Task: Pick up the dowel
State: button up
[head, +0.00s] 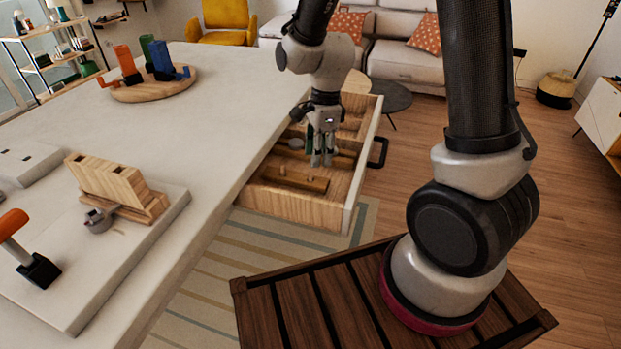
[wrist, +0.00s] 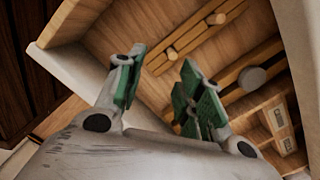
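My gripper (head: 322,160) points down into the open drawer (head: 290,212). In the wrist view the gripper (wrist: 162,70) has its two green-padded fingers apart, with nothing held between them. A wooden block (head: 297,180) with two short round pegs lies in the drawer's near part. It also shows in the wrist view (wrist: 192,38), beyond the fingertips, with the pegs (wrist: 215,19) standing out from it. A grey round piece (wrist: 252,78) lies by a wooden bar further to the right. I cannot tell for sure which piece is the dowel.
The pale worktop (head: 215,105) runs along the left. It bears a slotted wooden block (head: 110,182), an orange-handled tool (head: 28,252) and a round board (head: 150,92) with coloured pieces.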

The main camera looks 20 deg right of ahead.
aim_at(311, 170)
jog(key=f+m, duration=0.1)
jog(key=f, duration=0.1)
jog(key=w+a+f+m, duration=0.1)
jog(key=f+m, duration=0.1)
jog(key=f, duration=0.1)
jog(key=f+m, duration=0.1)
jog(key=f, duration=0.1)
jog(key=shift+w+a+f+m+t, duration=0.25)
jog(key=shift+w+f+m+t, duration=0.05)
jog(key=shift+w, duration=0.05)
jog(key=c, duration=0.8)
